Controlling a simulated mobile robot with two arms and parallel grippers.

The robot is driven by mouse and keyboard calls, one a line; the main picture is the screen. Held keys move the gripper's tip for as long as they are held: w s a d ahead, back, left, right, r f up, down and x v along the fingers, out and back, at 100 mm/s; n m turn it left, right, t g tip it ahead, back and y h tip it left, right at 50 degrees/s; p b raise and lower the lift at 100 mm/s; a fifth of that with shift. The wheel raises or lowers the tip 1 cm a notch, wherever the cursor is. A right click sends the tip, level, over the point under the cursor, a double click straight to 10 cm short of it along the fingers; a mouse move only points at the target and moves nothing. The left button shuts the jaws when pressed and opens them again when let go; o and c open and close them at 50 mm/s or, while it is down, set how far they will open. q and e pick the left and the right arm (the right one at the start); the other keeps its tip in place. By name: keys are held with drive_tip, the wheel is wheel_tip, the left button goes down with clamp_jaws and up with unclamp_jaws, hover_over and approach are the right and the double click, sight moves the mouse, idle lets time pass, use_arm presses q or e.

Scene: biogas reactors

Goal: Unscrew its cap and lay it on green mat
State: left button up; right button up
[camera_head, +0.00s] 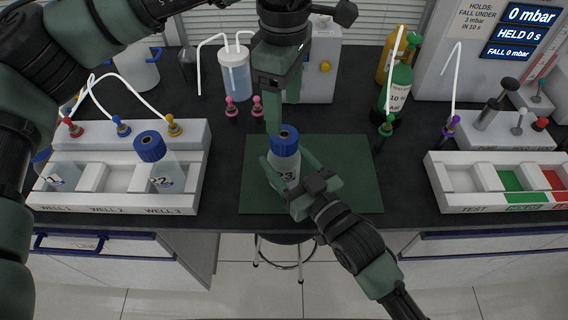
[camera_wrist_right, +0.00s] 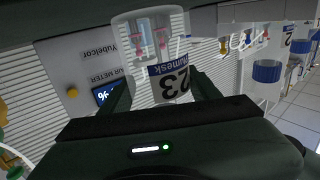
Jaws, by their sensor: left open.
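The bottle marked 23 (camera_head: 284,170) has a blue cap (camera_head: 285,137) on its neck and is upright over the green mat (camera_head: 345,192). I cannot tell whether its base touches the mat. My right gripper (camera_head: 290,172) has its fingers on both sides of the bottle's body and is shut on it. The bottle (camera_wrist_right: 172,80) also shows between the right fingers in the right wrist view. My left gripper (camera_head: 284,112) is open and points down just above the cap. Its arm hides part of what is behind it.
A white rack (camera_head: 120,210) with wells stands at left; a blue-capped bottle marked 22 (camera_head: 160,165) is in its well 3. A tray (camera_head: 480,207) with coloured sections is at right. A green bottle (camera_head: 400,90) stands behind the mat's right side. The mat is otherwise bare.

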sight(284, 136)
clamp_jaws()
use_arm(q)
drive_tip(key=m, duration=0.6)
drive_tip(key=shift+s+d, duration=0.15)
drive_tip(key=shift+d, duration=0.05)
drive_tip(key=m, duration=0.4)
drive_tip(key=shift+s+m, duration=0.1)
drive_tip(key=shift+m, duration=0.3)
drive_tip(key=m, duration=1.1)
drive_tip(key=shift+w+a, duration=0.15)
drive_tip(key=shift+w, duration=0.05)
use_arm(e)
drive_tip(key=shift+r, duration=0.1)
use_arm(q)
drive_tip(key=shift+f+m, duration=0.4)
drive_tip(key=shift+f, duration=0.05)
wheel_tip(284, 136, down, 7)
drive_tip(key=shift+f, duration=0.1)
